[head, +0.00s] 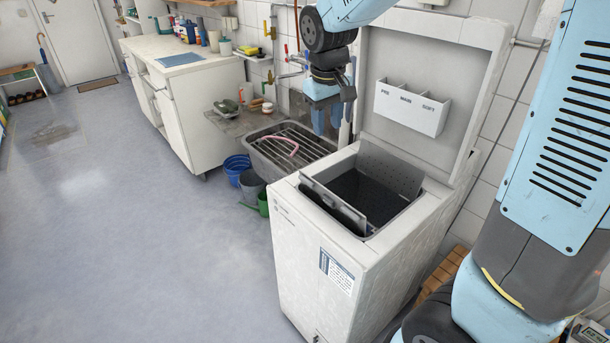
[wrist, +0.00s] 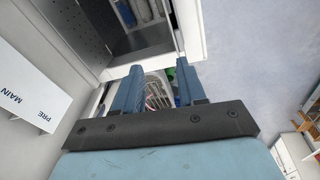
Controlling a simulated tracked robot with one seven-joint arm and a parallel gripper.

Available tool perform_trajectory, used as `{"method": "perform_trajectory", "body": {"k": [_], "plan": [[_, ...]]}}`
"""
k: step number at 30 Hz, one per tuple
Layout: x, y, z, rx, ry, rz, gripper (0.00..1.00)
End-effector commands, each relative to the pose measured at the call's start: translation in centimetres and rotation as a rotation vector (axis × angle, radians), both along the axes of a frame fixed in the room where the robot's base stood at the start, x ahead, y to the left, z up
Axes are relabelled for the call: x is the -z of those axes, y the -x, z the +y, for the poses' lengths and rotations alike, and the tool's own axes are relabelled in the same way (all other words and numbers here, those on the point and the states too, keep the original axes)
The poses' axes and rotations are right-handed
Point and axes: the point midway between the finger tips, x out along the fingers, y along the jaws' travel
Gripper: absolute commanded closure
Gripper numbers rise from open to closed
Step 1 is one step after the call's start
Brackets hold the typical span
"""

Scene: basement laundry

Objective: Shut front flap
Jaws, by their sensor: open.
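The top-loading washing machine (head: 318,262) stands with its lid (head: 432,77) raised. In its top opening, the front flap (head: 332,204) is open and tilted up along the near side, its upper edge above the machine's rim. The perforated back flap (head: 388,172) also stands open, opposite it. The dark drum inside (head: 358,190) shows between them. My gripper (head: 327,120) points down, above and behind the machine's left side, apart from both flaps. In the wrist view, its blue fingers (wrist: 159,75) are spread with nothing held between them, and part of the machine's opening shows beyond.
A white detergent tray (head: 411,107) sticks out from the raised lid. A sink with a metal rack (head: 290,146) lies left of the machine, with buckets (head: 238,169) on the floor. A white cabinet (head: 177,115) stands further back. The floor (head: 130,240) at left is clear.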

Motion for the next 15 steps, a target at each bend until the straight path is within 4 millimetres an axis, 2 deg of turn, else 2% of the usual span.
{"method": "perform_trajectory", "body": {"k": [1, 7, 12, 15], "plan": [[1.1, -0.8, 1.4, -0.029, 0.019, 0.016, 0.6], [4.1, -2.7, 5.0, -0.104, 0.079, 0.05, 0.6], [5.4, -3.3, 6.5, -0.134, 0.103, 0.061, 0.6], [5.8, -3.4, 6.7, -0.138, 0.108, 0.063, 0.6]]}}
